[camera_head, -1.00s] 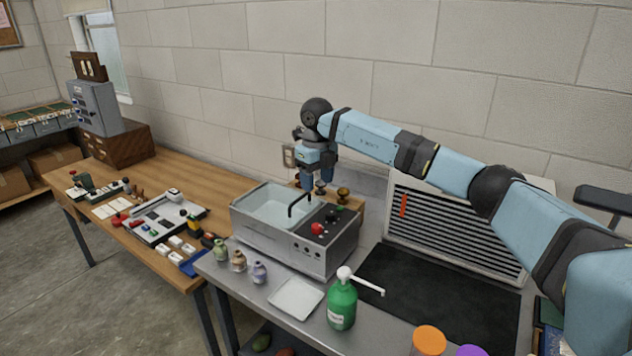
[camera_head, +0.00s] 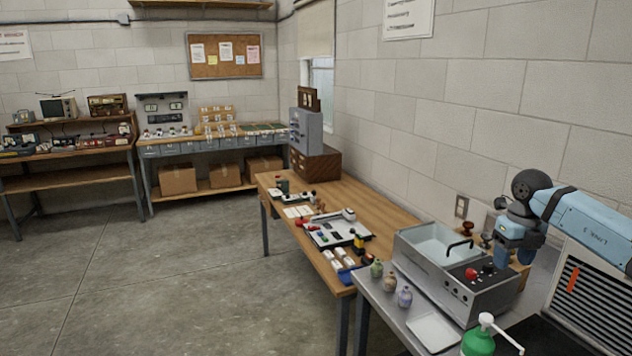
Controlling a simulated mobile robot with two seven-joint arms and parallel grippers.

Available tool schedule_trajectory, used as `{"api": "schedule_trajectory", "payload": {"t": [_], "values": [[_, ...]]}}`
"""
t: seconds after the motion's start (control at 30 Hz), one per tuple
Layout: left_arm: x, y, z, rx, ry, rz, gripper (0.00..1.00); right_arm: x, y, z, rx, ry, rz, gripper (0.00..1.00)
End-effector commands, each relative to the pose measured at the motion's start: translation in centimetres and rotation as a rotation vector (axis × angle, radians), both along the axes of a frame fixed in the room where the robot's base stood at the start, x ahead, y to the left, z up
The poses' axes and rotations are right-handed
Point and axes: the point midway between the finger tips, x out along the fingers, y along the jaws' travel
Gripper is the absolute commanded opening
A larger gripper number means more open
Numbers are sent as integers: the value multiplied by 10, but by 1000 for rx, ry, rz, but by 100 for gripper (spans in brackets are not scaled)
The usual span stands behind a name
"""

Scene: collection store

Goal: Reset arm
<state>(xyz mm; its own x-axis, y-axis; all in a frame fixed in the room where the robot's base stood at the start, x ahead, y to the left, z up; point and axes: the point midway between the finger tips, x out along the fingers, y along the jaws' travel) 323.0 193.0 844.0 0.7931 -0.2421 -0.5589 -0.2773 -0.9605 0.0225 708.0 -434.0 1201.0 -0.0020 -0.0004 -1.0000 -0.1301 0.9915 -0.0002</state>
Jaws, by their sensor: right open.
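My right arm comes in from the right edge, and its light blue links reach over the metal bench. My right gripper (camera_head: 513,258) points down just behind the right part of the grey ultrasonic-bath-like basin unit (camera_head: 455,290). My left gripper is not in view.
A wooden table (camera_head: 375,205) holds a tray (camera_head: 338,230) and small parts. Small bottles (camera_head: 390,282), a white dish (camera_head: 433,331) and a green pump bottle (camera_head: 479,342) stand near the basin. A louvred metal unit (camera_head: 590,300) is at right. The concrete floor (camera_head: 180,270) is clear.

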Motion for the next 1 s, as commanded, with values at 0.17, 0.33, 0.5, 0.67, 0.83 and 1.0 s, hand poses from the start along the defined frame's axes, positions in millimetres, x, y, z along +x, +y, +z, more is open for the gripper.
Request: {"api": "schedule_trajectory", "payload": {"t": [0.17, 0.33, 0.5, 0.67, 0.83, 1.0], "values": [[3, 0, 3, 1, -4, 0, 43, -7, 55, -41, 166, 0, 77, 56], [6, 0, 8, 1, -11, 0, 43, -27, 133, -86, 436, -4, 142, 56], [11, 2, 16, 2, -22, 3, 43, -71, 234, -125, 847, 2, 130, 56], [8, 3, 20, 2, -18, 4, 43, -115, 308, -134, 1265, 9, -30, 56], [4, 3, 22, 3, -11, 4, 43, -149, 342, -134, 1632, 23, -363, 56], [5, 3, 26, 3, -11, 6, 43, -175, 337, -149, 1872, 47, -839, 56]]}}
